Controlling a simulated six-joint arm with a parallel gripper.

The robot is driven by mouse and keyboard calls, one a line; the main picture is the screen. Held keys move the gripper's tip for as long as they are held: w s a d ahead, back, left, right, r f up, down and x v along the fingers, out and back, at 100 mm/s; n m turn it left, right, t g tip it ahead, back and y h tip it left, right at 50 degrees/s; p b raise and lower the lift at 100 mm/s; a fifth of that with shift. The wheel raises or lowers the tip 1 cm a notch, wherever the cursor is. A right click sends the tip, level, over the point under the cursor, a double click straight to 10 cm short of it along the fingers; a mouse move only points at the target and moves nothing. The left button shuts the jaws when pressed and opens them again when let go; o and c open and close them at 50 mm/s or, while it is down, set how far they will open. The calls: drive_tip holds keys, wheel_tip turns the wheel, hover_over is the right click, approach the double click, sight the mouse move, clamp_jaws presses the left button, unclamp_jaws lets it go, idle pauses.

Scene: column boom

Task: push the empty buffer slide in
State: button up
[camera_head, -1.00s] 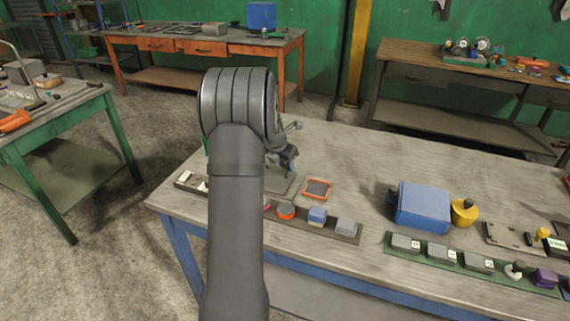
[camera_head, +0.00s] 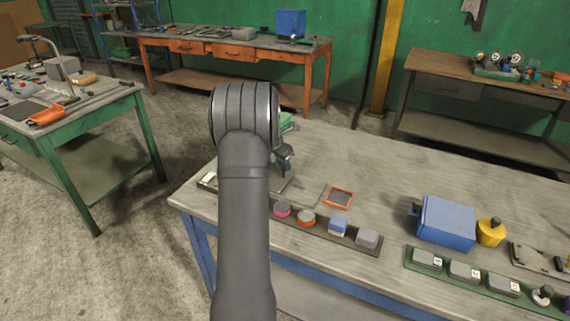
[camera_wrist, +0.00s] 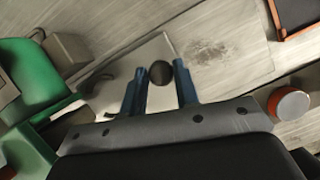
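My gripper (camera_wrist: 161,78) has two blue fingers that stand apart. A dark round knob (camera_wrist: 160,73) shows between the fingertips, with a gap on each side. The knob appears over a pale flat plate (camera_wrist: 125,72), which may be the buffer slide; I cannot tell how far out it stands. In the head view my gripper (camera_head: 284,158) is low over the left part of the table, largely hidden behind my arm. An orange-rimmed dark square tray (camera_head: 339,198) lies to its right, and it shows at the wrist view's top right (camera_wrist: 300,12).
A green object (camera_wrist: 30,78) is close on the left in the wrist view. A dark strip (camera_head: 350,237) at the table's front edge holds several small pieces, including an orange-sided disc (camera_wrist: 288,104). A blue box (camera_head: 446,222) stands farther right. The table's back middle is clear.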

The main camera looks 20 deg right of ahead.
drive_tip(key=o, duration=0.4)
drive_tip(key=shift+o, duration=0.2)
drive_tip(key=v, duration=1.7)
drive_tip(key=shift+r, duration=0.25)
drive_tip(key=shift+w, duration=0.1)
